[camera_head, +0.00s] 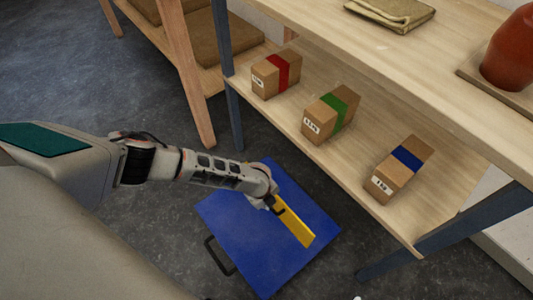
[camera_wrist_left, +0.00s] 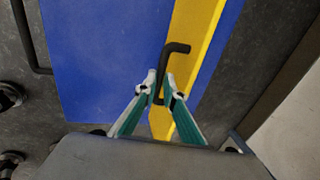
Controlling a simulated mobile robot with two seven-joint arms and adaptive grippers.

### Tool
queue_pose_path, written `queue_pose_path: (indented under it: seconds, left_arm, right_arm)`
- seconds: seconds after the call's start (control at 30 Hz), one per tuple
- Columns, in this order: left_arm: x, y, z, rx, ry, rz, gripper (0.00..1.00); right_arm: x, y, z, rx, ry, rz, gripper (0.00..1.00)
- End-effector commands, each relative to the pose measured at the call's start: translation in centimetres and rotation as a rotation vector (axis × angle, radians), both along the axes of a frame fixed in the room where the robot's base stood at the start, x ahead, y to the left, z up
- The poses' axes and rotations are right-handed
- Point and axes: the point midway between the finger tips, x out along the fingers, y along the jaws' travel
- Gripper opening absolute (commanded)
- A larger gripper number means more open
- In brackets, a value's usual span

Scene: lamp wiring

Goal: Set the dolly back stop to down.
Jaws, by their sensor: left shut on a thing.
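The dolly is a flat blue platform (camera_head: 240,225) on the floor; its blue deck (camera_wrist_left: 100,60) fills much of the left wrist view. The back stop is a yellow bar (camera_head: 296,228) across the dolly's right part, and it also shows in the left wrist view (camera_wrist_left: 198,30). I cannot tell its exact tilt. A black bent handle (camera_wrist_left: 176,48) sits at the yellow bar. My left gripper (camera_wrist_left: 161,88) is shut on this handle, one finger on each side; it also shows in the head view (camera_head: 272,203). My right gripper is in neither view.
A black loop handle (camera_head: 217,256) sticks out at the dolly's left edge. A wooden shelf (camera_head: 345,170) with three banded boxes stands right behind the dolly, with a dark leg (camera_head: 400,258) close by. Grey floor (camera_head: 150,225) is clear to the left.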

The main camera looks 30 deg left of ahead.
Motion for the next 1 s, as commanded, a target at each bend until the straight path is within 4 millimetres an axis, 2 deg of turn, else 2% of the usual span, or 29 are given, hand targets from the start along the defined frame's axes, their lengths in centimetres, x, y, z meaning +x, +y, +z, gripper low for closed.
queue_pose_path:
  seconds: [0.5, 0.53, 0.6, 0.63, 1.0]
  left_arm:
    - [4.2, -1.9, -0.1, -0.006, 0.005, 0.003, 0.00]
    - [4.2, -1.8, 0.1, -0.003, 0.005, 0.001, 0.05]
    - [4.3, -1.7, 0.2, -0.002, 0.003, 0.000, 0.23]
    - [4.3, -1.7, 0.2, -0.002, 0.003, 0.000, 0.26]
    - [4.4, -1.8, 0.5, -0.003, 0.002, 0.000, 0.26]
  right_arm:
    - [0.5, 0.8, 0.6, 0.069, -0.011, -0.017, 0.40]
    - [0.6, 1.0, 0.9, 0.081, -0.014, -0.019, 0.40]
    - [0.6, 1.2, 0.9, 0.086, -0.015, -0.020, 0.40]
    - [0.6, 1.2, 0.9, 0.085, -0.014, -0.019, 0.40]
    - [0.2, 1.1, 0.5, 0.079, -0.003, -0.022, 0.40]
